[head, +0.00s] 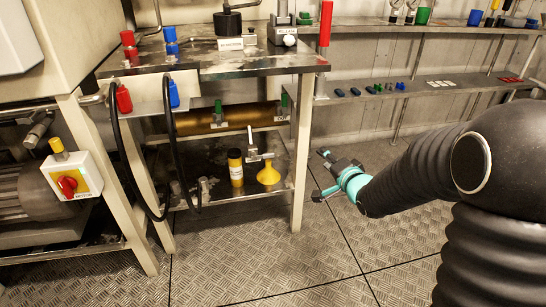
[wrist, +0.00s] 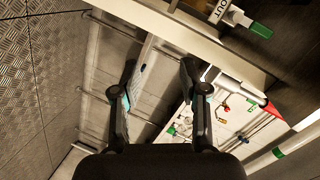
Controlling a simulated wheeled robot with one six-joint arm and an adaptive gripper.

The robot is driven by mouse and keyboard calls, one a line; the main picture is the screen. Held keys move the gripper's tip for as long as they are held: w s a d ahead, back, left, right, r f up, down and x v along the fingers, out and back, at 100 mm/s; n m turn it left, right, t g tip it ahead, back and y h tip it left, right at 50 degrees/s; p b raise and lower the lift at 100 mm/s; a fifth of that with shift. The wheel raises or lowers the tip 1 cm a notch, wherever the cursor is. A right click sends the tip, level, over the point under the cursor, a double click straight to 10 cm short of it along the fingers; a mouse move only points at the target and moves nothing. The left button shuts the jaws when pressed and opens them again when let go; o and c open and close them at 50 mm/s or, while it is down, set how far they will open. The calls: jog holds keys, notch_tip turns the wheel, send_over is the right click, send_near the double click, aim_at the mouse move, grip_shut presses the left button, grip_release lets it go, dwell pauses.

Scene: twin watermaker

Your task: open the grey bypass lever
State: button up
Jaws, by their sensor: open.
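A grey lever (head: 252,143) stands nearly upright on a small valve on the bench's lower shelf, above a yellow funnel (head: 268,174). I see no readable label on it, so I cannot tell for sure that it is the bypass lever. My gripper (head: 322,175) is open and empty, to the right of the bench's front leg and apart from the lever. In the wrist view my gripper (wrist: 158,66) has its two fingers spread with nothing between them. The grey lever cannot be made out in the wrist view.
The bench leg (head: 302,150) stands between my gripper and the lower shelf. Green handles (head: 285,103) sit on the brass pipe; one has an OUT label (wrist: 219,10). Black hoses (head: 178,150) hang at the left. A yellow bottle (head: 235,170) stands beside the funnel. The floor in front is clear.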

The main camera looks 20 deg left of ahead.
aim_at(270, 157)
jog(key=s+a+f+m+g+y+b, duration=0.1)
jog(key=s+a+f+g+y, duration=0.1)
jog(key=a+f+y, duration=0.45)
jog(key=shift+h, duration=0.55)
jog(key=x, duration=1)
jog(key=b+x, duration=0.1)
jog(key=x, duration=0.4)
jog(key=shift+s+a+f, duration=0.25)
jog(key=shift+a+f, duration=0.15)
jog(key=shift+a, duration=0.1)
grip_shut()
